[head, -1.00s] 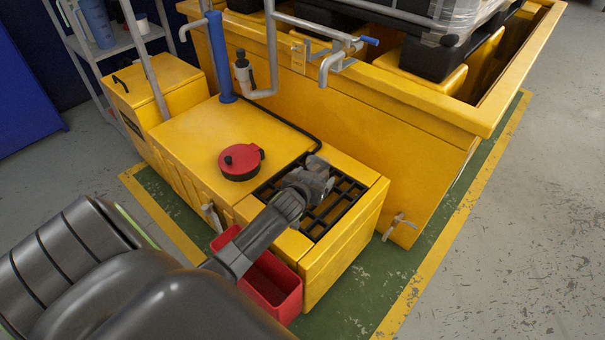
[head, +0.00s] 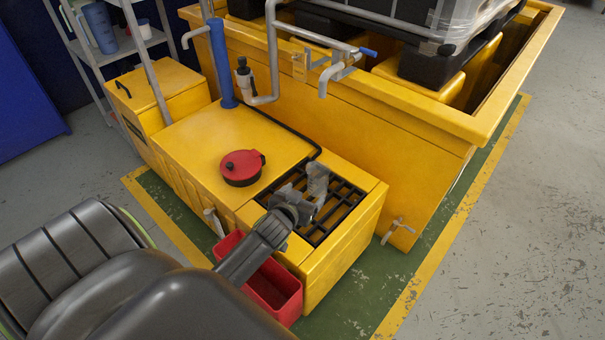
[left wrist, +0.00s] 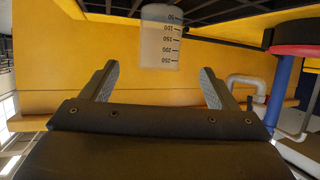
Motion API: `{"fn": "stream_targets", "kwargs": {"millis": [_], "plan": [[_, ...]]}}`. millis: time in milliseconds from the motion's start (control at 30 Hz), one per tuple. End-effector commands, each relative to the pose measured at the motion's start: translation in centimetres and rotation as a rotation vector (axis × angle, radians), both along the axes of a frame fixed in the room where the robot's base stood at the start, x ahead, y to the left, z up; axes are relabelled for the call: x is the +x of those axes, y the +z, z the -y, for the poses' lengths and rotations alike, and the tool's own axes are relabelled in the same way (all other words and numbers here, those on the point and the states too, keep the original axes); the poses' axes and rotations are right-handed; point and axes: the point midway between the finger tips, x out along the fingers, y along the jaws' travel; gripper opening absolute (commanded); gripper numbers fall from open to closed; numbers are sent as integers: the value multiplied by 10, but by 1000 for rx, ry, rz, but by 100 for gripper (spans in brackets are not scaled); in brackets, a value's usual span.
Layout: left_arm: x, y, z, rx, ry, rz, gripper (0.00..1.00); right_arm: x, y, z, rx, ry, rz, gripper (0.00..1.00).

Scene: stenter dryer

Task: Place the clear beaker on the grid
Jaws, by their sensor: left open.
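The clear beaker (head: 317,180) stands on the black grid (head: 340,208) set in the yellow unit, near the grid's far edge. In the left wrist view the picture is inverted, and the beaker (left wrist: 161,38) with its printed scale hangs from the grid (left wrist: 215,8) at the top. My left gripper (head: 306,207) is open and empty over the grid, on the near side of the beaker. In the left wrist view its fingers (left wrist: 158,72) are spread, and the beaker is beyond the fingertips, apart from them. My right gripper is not in view.
A red round-lidded container (head: 242,168) sits on the yellow top left of the grid. A red bin (head: 272,284) is below the near side. Grey pipes and a tap (head: 335,75) rise behind, along a large yellow tank (head: 400,125).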

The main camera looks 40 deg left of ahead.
Motion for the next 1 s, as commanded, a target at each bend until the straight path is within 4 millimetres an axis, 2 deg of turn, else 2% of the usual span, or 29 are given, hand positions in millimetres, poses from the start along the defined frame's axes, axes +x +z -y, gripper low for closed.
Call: {"fn": "stream_targets", "kwargs": {"millis": [233,333,367,467,533,600,700,833,900,1000], "plan": [[-8,1,2,-3,3,-8,81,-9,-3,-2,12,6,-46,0],[-27,-6,6,-20,15,-59,81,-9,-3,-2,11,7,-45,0],[-38,-9,8,-31,20,-87,81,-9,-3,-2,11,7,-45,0],[-87,-21,21,-79,28,-225,81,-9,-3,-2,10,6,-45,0],[-129,-26,36,-121,14,-340,81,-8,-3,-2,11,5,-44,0],[-170,-27,53,-163,-18,-452,81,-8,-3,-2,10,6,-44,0],[-221,-21,77,-217,-83,-586,81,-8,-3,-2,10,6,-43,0],[-267,-8,101,-264,-165,-700,81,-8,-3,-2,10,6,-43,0],[-280,-3,108,-278,-195,-733,81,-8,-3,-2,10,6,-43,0],[-288,0,113,-284,-216,-753,81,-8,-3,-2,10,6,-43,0]]}}
